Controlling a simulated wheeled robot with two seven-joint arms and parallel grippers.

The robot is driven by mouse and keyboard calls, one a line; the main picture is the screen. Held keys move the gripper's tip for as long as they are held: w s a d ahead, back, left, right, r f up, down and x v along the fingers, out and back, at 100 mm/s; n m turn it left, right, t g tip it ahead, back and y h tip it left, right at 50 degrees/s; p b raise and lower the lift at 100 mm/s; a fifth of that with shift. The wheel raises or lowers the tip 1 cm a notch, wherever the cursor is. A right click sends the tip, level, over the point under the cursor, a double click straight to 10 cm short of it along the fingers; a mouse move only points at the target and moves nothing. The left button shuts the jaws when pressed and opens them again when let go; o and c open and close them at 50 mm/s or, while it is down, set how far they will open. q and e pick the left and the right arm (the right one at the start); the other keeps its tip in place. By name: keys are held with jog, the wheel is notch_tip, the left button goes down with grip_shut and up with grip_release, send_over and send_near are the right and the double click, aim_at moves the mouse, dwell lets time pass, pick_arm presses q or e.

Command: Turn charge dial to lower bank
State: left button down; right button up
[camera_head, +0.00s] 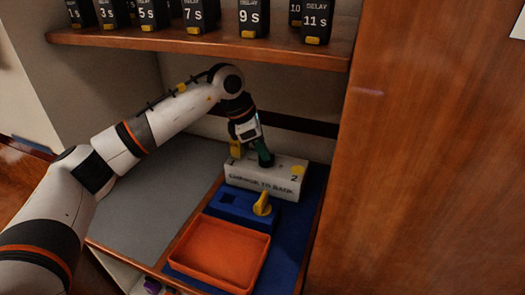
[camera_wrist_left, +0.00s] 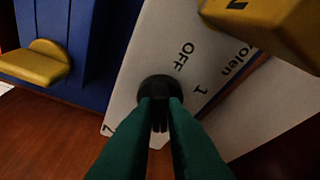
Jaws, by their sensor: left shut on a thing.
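The white charge box (camera_head: 262,183) stands on the blue surface at the back of the lower compartment, with "CHARGE TO BANK" on its front. A "2" shows at its right end in the head view. In the left wrist view its top face (camera_wrist_left: 140,62) carries "OFF", "1" and a partly cut-off "2" around a black round dial (camera_wrist_left: 157,86). My left gripper (camera_head: 266,162) comes down onto the top of the box. Its green fingers are shut on the dial and cover part of it, so the dial's pointer direction cannot be told. My right gripper is not in view.
A blue block (camera_head: 236,207) with a yellow lever (camera_head: 262,204) stands in front of the box. An orange tray (camera_head: 218,253) lies nearer. A shelf (camera_head: 200,40) with several black delay units hangs above. A wooden panel (camera_head: 425,150) closes the right; the grey surface (camera_head: 165,190) is clear.

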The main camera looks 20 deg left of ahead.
pick_arm(q)
jog(key=m, duration=0.1)
jog(key=m+g, duration=0.1)
jog(key=m, duration=0.1)
jog(key=m+g, duration=0.1)
jog(key=m, duration=0.1)
jog(key=shift+w, duration=0.3)
jog(key=shift+m, duration=0.3)
jog(key=c, duration=1.5)
grip_release()
jog(key=shift+a, duration=0.1)
jog(key=shift+r, duration=0.1)
jog(key=v, duration=0.5)
jog(key=shift+w+a, duration=0.1)
jog(key=shift+a, duration=0.3)
jog(key=a+b, duration=0.1)
jog(key=a, duration=1)
jog(key=shift+w+a, duration=0.15)
jog(key=shift+w, duration=0.05)
